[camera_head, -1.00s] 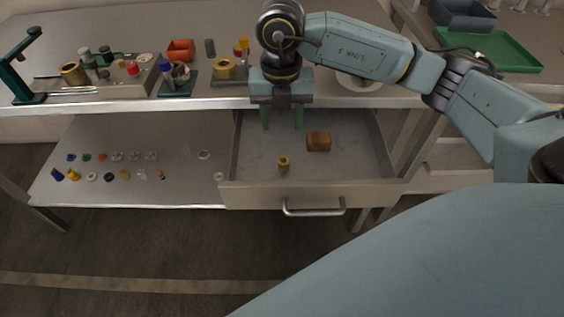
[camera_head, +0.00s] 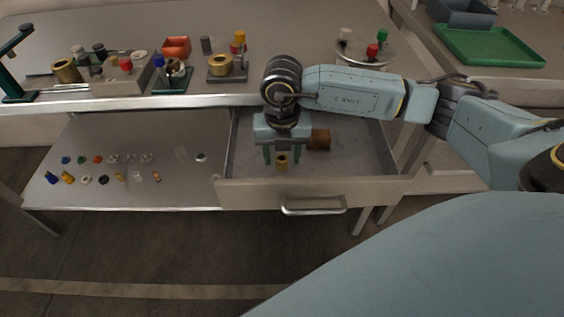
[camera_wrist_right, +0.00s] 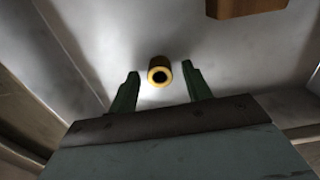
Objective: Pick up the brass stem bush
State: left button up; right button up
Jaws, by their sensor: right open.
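The brass stem bush (camera_head: 282,160) is a small gold-coloured ring-ended cylinder in the open drawer (camera_head: 240,192). My right gripper (camera_head: 282,157) is in the drawer above it, with its two green fingers apart on either side in the head view. In the right wrist view the bush (camera_wrist_right: 160,72) shows its round bore, and it appears between and a little beyond the fingertips of the open gripper (camera_wrist_right: 160,80). The fingers do not touch it there. My left gripper is not in view.
A brown block (camera_head: 320,139) lies in the drawer just right of the gripper; it also shows in the wrist view (camera_wrist_right: 245,6). The drawer walls surround both. Several small parts lie on the lower shelf (camera_head: 120,195) at left. The worktop above holds fixtures and a round tray (camera_head: 365,60).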

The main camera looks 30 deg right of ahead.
jog(key=c, duration=1.1)
jog(key=shift+o, duration=0.2)
jog(key=shift+r, duration=0.15)
